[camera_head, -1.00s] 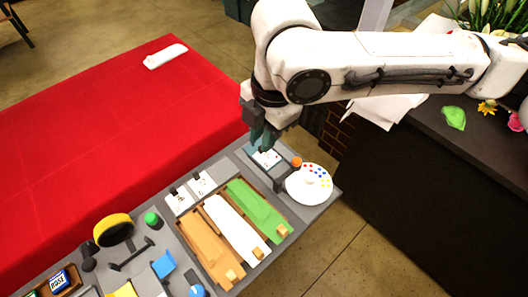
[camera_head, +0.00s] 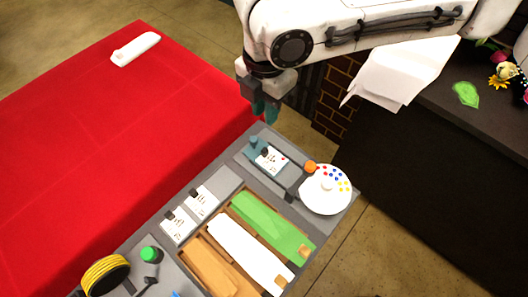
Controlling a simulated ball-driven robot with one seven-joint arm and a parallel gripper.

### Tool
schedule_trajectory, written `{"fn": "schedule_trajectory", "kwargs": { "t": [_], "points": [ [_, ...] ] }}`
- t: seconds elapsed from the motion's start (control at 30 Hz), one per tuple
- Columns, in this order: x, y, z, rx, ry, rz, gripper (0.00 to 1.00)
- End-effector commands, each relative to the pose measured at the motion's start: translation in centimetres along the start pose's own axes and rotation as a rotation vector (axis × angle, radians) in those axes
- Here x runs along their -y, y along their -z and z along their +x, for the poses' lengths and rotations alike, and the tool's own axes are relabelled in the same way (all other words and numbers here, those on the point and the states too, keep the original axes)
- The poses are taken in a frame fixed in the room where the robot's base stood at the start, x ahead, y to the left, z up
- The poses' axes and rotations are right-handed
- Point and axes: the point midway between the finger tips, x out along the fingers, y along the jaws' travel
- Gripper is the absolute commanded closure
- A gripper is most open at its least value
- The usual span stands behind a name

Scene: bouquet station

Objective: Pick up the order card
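Several white cards lie on the grey station top. One card (camera_head: 271,160) sits in a grey recess at the far end, with a small dark clip and a small teal piece at its upper left edge. A second card (camera_head: 203,203) and a third card (camera_head: 178,227) lie side by side to the lower left, each with a dark clip. The print is too small to tell which is the order card. My gripper (camera_head: 265,112), with teal fingertips, hangs above the far edge of the station, apart from the cards. Its finger gap is unclear, and I see nothing held.
A white palette (camera_head: 326,190) with coloured dots and an orange piece (camera_head: 310,167) are right of the recess. A wooden tray holds green (camera_head: 268,225), white and orange sheets. A red-covered table (camera_head: 120,130) is left, with a white roll (camera_head: 135,48). A dark counter is right.

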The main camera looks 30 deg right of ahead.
Motion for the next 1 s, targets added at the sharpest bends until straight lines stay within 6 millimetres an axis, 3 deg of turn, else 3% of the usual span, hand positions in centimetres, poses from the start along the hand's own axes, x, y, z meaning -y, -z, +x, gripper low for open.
{"fn": "schedule_trajectory", "kwargs": {
  "t": [0.03, 0.33, 0.63, 1.0],
  "points": [
    [0.0, 0.0, 1.1, 0.000, 0.000, 0.000, 0.77],
    [0.0, 0.0, 4.8, 0.000, 0.000, 0.000, 0.77],
    [0.0, 0.0, 6.9, -0.001, 0.001, 0.000, 0.77],
    [0.0, 0.0, 11.5, -0.001, 0.000, 0.000, 0.77]
  ]
}}
